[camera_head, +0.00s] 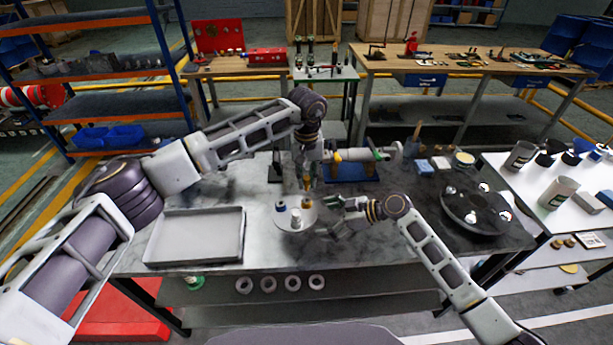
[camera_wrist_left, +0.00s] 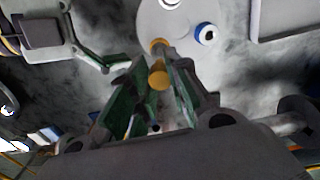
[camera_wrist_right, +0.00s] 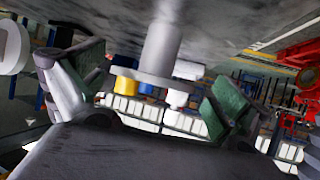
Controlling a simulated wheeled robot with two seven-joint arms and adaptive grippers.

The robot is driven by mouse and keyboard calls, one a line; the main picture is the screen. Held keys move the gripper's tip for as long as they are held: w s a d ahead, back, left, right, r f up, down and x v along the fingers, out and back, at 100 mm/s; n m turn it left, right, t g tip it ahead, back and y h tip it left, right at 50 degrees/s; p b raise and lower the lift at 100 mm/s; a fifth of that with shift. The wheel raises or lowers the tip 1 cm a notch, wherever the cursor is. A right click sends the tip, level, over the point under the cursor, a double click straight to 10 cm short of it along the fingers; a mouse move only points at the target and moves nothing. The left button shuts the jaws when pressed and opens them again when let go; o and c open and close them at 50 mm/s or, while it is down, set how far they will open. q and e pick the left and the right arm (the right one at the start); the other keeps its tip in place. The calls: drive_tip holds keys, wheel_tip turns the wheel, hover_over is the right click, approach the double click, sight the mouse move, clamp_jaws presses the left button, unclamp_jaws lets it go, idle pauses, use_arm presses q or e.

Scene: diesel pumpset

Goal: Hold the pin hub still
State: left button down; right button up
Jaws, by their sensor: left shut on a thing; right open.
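The pin hub (camera_head: 297,218) is a pale round disc near the front middle of the table. It carries blue-collared and white pins and also shows in the left wrist view (camera_wrist_left: 180,17). In the right wrist view, which appears upside down, the disc (camera_wrist_right: 150,78) sits on a pale stem. My left gripper (camera_head: 307,184) is above the hub, shut on a yellow-ended pin (camera_wrist_left: 158,75) pointing toward the disc. I cannot tell whether the pin touches it. My right gripper (camera_head: 338,216) is open just right of the hub, its fingers apart on either side of the stem.
A pale empty tray (camera_head: 155,256) lies left of the hub. A dark round plate (camera_head: 474,222) with small parts is at the right. A blue stand (camera_head: 352,172) with a pale cylinder is behind. Bare marble table lies between the tray and the hub.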

drive_tip(key=shift+a, duration=0.15)
idle(0.3)
drive_tip(key=shift+x, duration=4.9)
drive_tip(key=c, duration=0.9)
drive_tip(key=shift+c, duration=0.3)
clamp_jaws()
drive_tip(key=c, duration=1.2)
unclamp_jaws()
